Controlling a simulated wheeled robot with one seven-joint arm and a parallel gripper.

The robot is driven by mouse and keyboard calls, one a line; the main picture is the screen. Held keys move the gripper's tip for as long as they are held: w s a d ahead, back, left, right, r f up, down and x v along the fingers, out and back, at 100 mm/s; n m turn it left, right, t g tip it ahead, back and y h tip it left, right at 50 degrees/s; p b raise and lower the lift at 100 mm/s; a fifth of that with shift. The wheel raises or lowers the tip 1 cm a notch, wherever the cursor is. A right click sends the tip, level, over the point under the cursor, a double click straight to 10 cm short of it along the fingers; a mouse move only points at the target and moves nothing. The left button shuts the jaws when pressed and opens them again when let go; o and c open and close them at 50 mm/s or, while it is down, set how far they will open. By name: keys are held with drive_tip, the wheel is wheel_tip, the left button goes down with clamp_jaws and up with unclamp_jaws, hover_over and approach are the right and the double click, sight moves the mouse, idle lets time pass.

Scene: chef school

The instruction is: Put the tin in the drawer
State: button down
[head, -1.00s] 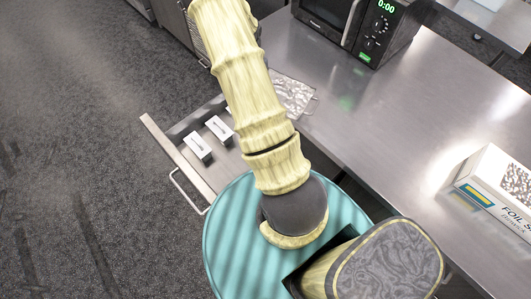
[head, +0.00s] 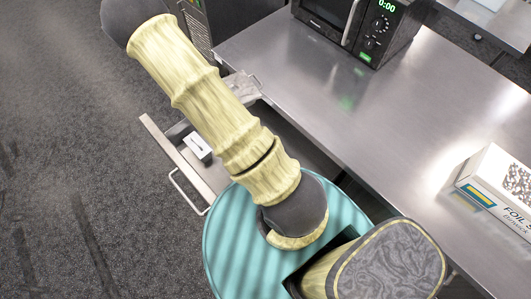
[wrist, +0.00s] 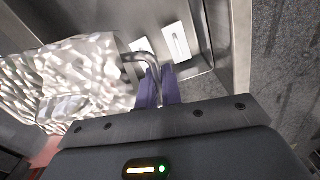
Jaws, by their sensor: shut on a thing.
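In the head view a small part of the tin (head: 243,88) shows beside my arm, near the table's edge. My arm hides the gripper in the head view. The drawer (head: 172,152) is pulled open, with a wire handle on its front. In the wrist view, the drawer (wrist: 220,45) lies below and beyond the fingers.
White rectangular pieces lie in the drawer; one (head: 198,146) shows in the head view. The steel table (head: 390,130) has clear room in the middle. A microwave (head: 350,30) stands at its back and a foil box (head: 490,190) at its right.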

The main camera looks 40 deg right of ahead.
drive_tip(key=s+d+f+m, duration=0.5)
drive_tip(key=s+d+m, duration=0.45)
drive_tip(key=m, duration=0.75)
drive_tip(key=s+d+f+m, duration=0.55)
drive_tip(key=s+m, duration=0.75)
drive_tip(key=m, duration=0.4)
drive_tip(key=s+a+f+m, duration=0.7)
drive_tip(key=s+a+m, duration=0.3)
drive_tip(key=m, duration=0.8)
wheel_tip(320, 180, down, 6)
drive_tip(key=b, duration=0.6)
drive_tip(key=shift+w+f, duration=0.25)
drive_tip(key=shift+w, duration=0.1)
drive_tip(key=shift+f, duration=0.1)
